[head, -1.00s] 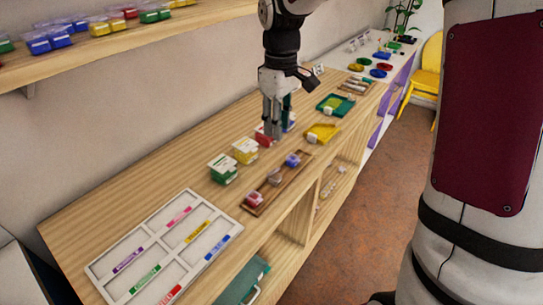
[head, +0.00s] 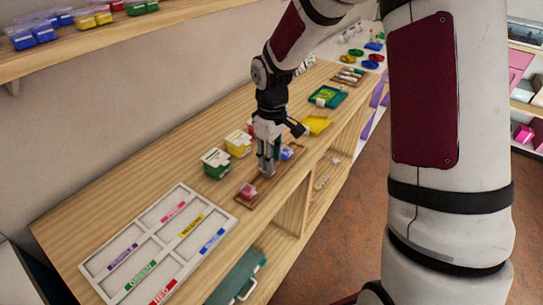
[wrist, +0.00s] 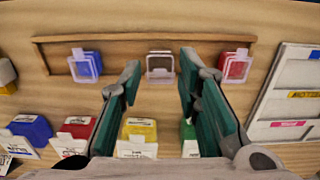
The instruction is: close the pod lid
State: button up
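A shallow wooden tray (head: 262,199) holds three small clear-lidded pods in a row; its rim also shows in the wrist view (wrist: 120,39). The pods are blue (wrist: 86,65), brownish-grey (wrist: 160,66) and red (wrist: 235,66). My gripper (head: 266,172) points down over the tray's middle and hides the middle pod in the head view. In the wrist view my gripper (wrist: 160,78) is open and empty, with the middle pod seen between its fingertips.
Green (head: 216,163) and yellow (head: 238,144) labelled boxes stand behind the tray, with red (wrist: 75,135) and blue (wrist: 28,132) ones beside them. A white sorting board (head: 232,207) lies to the left. A yellow tray (head: 318,124) and a teal tray (head: 330,97) lie beyond.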

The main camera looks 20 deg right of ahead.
grip_shut()
jog(key=shift+s, duration=0.1)
dwell(0.3)
jog(key=s+t+y+p, duration=0.1)
jog(key=p, duration=0.1)
jog(key=shift+d+p, duration=0.3)
jog(key=shift+p, duration=0.05)
jog(key=shift+s+d+f+t+y+p, duration=0.25)
jog(key=shift+t+y+p, duration=0.25)
jog(key=shift+t+p, duration=0.5)
jog(key=p, duration=0.1)
jog(key=f+t+y+p, duration=0.1)
jog(key=shift+s+p, duration=0.25)
jog(key=shift+p, duration=0.15)
jog(key=shift+d+f+t+y+p, duration=0.15)
jog(key=shift+f+t+y+p, duration=0.4)
jog(key=shift+t+p, duration=0.3)
grip_release()
jog(key=shift+w, duration=0.1)
